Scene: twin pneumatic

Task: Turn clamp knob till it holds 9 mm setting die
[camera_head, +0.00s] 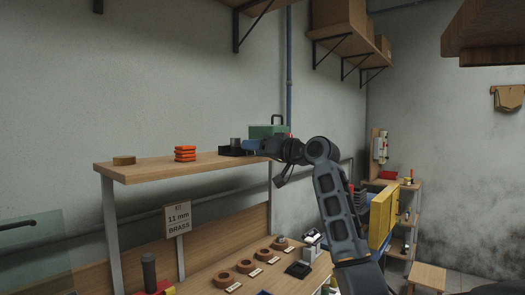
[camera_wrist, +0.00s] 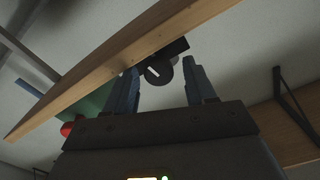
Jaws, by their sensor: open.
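In the wrist view, a dark round knob (camera_wrist: 158,71) with a white mark on its face shows between the two blue fingers of my gripper (camera_wrist: 163,85). The fingers are open, one on each side of it with visible gaps. In the head view, my gripper (camera_head: 253,146) is at the right end of the upper wooden shelf, beside a dark fixture (camera_head: 231,151) with a grey cylinder (camera_head: 235,142) on it. The knob is hidden there. I cannot make out a 9 mm setting die.
The upper shelf (camera_head: 140,173) crosses close to my fingers in the wrist view. It bears a green case (camera_head: 262,131), orange stacked pieces (camera_head: 185,153) and a wooden disc (camera_head: 124,160). A sign (camera_head: 177,218) reads "11 mm BRASS". Several brown rings (camera_head: 246,267) lie on the lower bench.

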